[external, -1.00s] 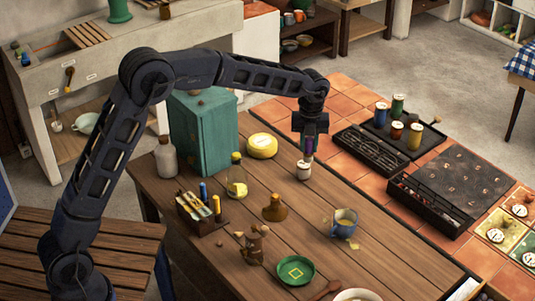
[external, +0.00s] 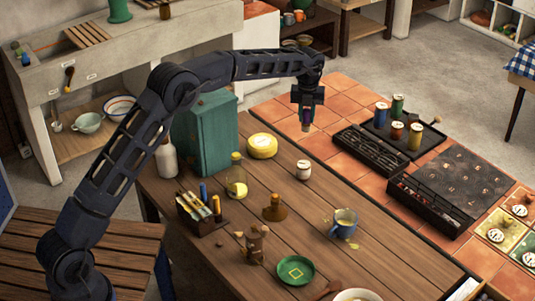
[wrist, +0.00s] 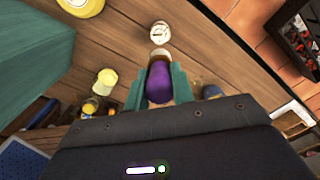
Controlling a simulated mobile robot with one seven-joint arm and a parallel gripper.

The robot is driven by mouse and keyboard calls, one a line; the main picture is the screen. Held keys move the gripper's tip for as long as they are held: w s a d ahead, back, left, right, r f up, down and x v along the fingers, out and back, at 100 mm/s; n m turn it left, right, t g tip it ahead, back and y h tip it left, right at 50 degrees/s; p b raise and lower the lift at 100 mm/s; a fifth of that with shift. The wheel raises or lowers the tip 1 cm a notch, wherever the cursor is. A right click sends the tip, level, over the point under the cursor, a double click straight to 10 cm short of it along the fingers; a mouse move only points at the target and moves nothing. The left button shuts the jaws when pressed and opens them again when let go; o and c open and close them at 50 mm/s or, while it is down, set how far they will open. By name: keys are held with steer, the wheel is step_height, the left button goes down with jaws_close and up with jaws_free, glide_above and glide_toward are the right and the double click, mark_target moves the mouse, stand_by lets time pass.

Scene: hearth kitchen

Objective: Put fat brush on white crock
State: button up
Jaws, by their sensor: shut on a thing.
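My gripper (external: 307,108) is shut on the fat brush, high above the far side of the wooden table. The brush (wrist: 160,82) shows as a thick purple body with a pale end between the teal fingers in the wrist view. In the external view only a small part of it shows below the fingers. The white crock (external: 303,170) is a small round pot standing upright on the table, below and apart from my gripper. In the wrist view the crock (wrist: 159,32) lies just beyond the brush's pale end.
A glass bottle (external: 236,178), brown flask (external: 274,208), blue mug (external: 344,223) and green dish (external: 296,270) stand nearer. Black trays (external: 372,150) lie right. Table around the crock is clear.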

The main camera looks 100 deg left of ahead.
step_height(320, 180, down, 14)
steer(key=shift+f, duration=0.25)
stand_by(0.3)
steer(key=shift+f, duration=0.15)
steer(key=o, duration=1)
step_height(320, 180, up, 12)
steer(key=shift+r, duration=0.2)
